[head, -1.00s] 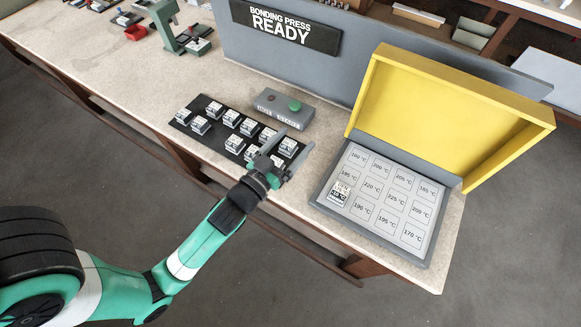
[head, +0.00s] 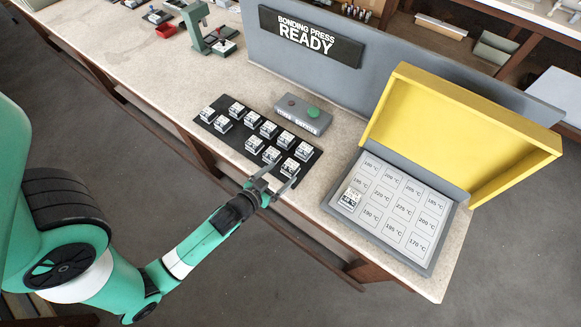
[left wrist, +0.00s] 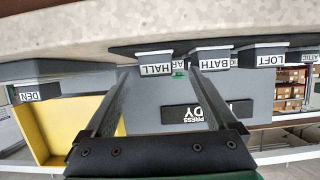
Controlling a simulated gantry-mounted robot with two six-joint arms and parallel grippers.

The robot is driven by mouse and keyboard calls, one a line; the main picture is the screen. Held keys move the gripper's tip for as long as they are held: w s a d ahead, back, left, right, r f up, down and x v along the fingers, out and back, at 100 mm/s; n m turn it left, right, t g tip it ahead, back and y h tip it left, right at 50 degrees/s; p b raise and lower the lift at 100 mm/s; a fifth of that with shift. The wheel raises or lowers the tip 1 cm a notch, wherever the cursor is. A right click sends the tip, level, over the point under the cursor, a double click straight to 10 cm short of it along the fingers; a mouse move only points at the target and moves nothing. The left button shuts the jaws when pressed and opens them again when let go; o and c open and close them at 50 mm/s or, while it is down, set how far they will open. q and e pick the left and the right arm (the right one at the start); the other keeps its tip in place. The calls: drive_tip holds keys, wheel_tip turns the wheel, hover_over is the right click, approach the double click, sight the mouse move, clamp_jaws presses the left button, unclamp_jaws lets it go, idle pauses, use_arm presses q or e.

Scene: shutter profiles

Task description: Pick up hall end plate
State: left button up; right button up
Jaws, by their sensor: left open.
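The hall end plate (left wrist: 155,68) is a dark piece with a white HALL label, seen in the left wrist view beyond and between my fingers. It is not gripped. In the head view, small plates with white labels stand on a black tray (head: 216,134); their names are too small to read there. My left gripper (head: 280,175) is open and empty at the front edge of the tray, close to the front-right plates (head: 290,167). Its fingers (left wrist: 160,75) point toward the plates. My right gripper is out of view.
BATH (left wrist: 213,60) and LOFT (left wrist: 263,58) plates stand near HALL, with another partly hidden behind. The press bed (head: 383,252) with numbered cells holds one plate, under a raised yellow lid (head: 450,140). A grey button box (head: 304,117) stands behind the tray.

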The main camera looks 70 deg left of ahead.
sight(286, 171)
use_arm(q)
drive_tip(key=b+x, duration=0.1)
drive_tip(key=x, duration=0.4)
drive_tip(key=shift+w+d, duration=0.15)
drive_tip(key=shift+w, duration=0.1)
drive_tip(key=c, duration=1.4)
